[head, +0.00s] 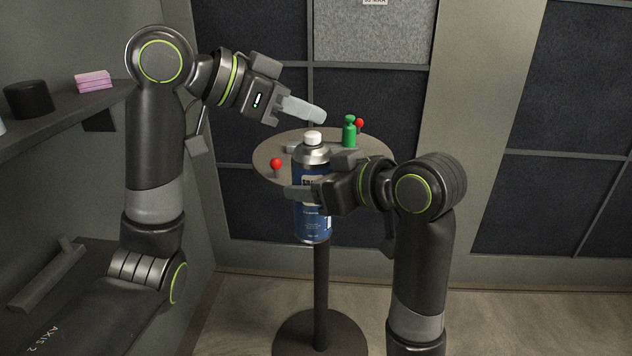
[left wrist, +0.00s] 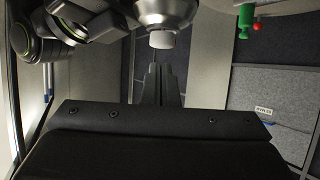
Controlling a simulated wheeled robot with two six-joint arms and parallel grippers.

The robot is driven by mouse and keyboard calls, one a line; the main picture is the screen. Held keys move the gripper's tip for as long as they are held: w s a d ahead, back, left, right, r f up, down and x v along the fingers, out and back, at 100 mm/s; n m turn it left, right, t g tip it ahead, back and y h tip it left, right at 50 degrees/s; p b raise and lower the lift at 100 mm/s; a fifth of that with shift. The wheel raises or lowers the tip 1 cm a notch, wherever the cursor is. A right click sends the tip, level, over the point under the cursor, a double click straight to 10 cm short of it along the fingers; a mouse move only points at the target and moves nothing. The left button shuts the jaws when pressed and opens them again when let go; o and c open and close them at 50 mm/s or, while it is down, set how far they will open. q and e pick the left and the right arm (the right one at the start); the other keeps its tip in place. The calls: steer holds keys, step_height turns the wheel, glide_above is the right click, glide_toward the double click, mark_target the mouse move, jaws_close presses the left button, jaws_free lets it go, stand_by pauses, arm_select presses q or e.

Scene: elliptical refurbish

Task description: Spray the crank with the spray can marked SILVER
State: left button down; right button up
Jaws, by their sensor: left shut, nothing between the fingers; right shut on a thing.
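A blue spray can (head: 312,218) with a silver shoulder and white nozzle cap stands upright in my right gripper (head: 316,178), which is shut on its body. Its label is too small to read. My left gripper (head: 316,116) is shut and empty, its fingertips just above and beside the white cap, apart from it. The left wrist view shows the left fingers (left wrist: 160,85) with the can's white cap (left wrist: 162,39) beyond them. On the round table behind are a red knob (head: 276,163), a green peg-like piece (head: 349,131) and another red knob (head: 359,123). I cannot tell which part is the crank; the can and arm hide part of the tabletop.
The round table (head: 266,152) stands on a single post with a round base. A shelf (head: 50,122) at the left holds a black cylinder (head: 28,99) and pink blocks (head: 94,81). Floor to the right is clear. Dark panels line the back wall.

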arm_select(q)
steer(key=shift+f, duration=0.4)
steer(key=shift+f, duration=0.65)
stand_by(0.4)
steer(key=shift+r, duration=2.6)
steer(key=shift+a, duration=0.1)
steer(key=v, duration=1.1)
steer(key=shift+a+r, duration=0.25)
steer(key=shift+a, duration=0.05)
steer(key=shift+f, duration=0.1)
